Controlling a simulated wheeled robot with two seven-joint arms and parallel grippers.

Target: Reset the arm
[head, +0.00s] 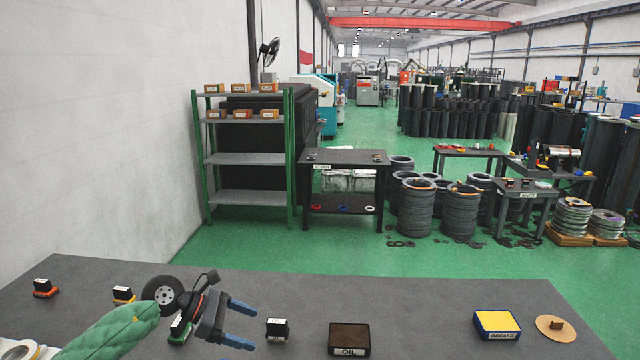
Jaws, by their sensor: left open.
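My left arm comes in from the lower left in a green sleeve, and its gripper (251,330) has two blue fingers that stand apart with nothing between them. It is above the near grey table (420,290), pointing right, just left of a small black block with a white front (278,329). My right gripper is not in view. No flanged cylinder can be made out for certain on the near table.
Beyond stand a shelf (245,158) and a black STOCK table (345,158).

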